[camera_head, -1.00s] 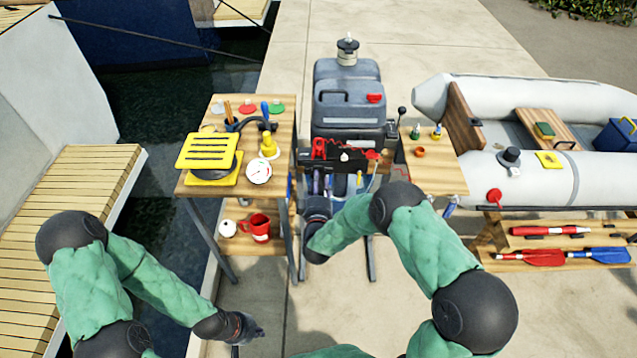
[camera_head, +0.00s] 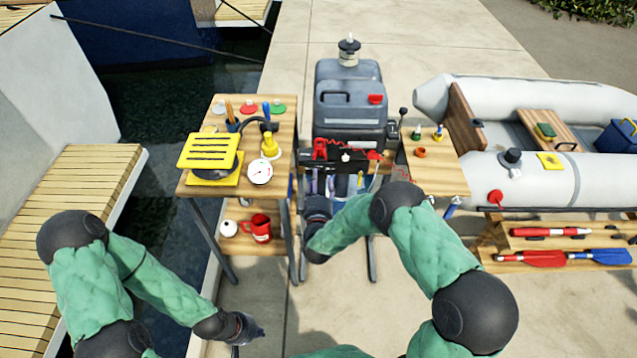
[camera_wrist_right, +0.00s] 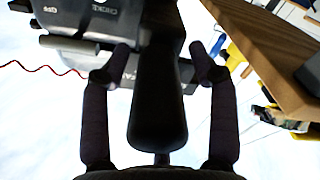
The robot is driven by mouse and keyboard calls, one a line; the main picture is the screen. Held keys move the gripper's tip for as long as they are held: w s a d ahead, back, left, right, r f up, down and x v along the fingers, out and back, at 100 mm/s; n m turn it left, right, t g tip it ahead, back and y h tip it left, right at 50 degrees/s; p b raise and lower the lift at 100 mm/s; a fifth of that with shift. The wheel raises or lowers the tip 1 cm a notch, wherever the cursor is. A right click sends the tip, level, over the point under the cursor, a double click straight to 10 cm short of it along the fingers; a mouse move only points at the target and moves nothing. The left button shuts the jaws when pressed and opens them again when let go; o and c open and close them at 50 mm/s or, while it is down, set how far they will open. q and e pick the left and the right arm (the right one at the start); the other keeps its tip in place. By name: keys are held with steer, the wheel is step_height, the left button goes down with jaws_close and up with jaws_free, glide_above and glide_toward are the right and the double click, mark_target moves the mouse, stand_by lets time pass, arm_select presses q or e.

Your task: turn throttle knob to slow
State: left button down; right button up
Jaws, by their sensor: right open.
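A dark rounded bar, which looks like the throttle grip (camera_wrist_right: 158,100), runs down the middle of the right wrist view from a dark unit with pale lettering (camera_wrist_right: 95,18). My right gripper (camera_wrist_right: 165,55) is open, one finger on each side of the bar, with small gaps visible. In the head view, my right gripper (camera_head: 318,206) is in front of the grey outboard motor (camera_head: 348,85), and the grip is hidden there. I cannot make out slow or fast marks. My left gripper (camera_head: 250,328) is low, in front of the left stand and away from the motor; its fingers are unclear.
A wooden stand (camera_head: 190,184) with a gauge (camera_head: 260,172) and a red mug (camera_head: 258,228) is left of the motor. A wooden side table (camera_head: 445,178) and an inflatable boat (camera_head: 540,180) are to the right. Paving in front is clear.

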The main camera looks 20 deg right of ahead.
steer(key=shift+s, duration=0.15)
steer(key=v, duration=1.1)
steer(key=shift+s, duration=0.35)
steer(key=shift+a, duration=0.15)
steer(key=s+a+f+m+g+y, duration=0.25)
steer(key=f+g+y, duration=0.4)
steer(key=f, duration=0.75)
steer(key=s+a+f+m+g+y, duration=0.1)
steer(key=s+f+m+g, duration=0.2)
steer(key=s, duration=0.6)
steer(key=s+a+f+m+g+y, duration=0.1)
steer(key=s+f+m+g, duration=0.2)
steer(key=s+g, duration=0.4)
steer(key=s, duration=0.3)
steer(key=shift+f, duration=0.3)
steer(key=shift+g+y, duration=0.25)
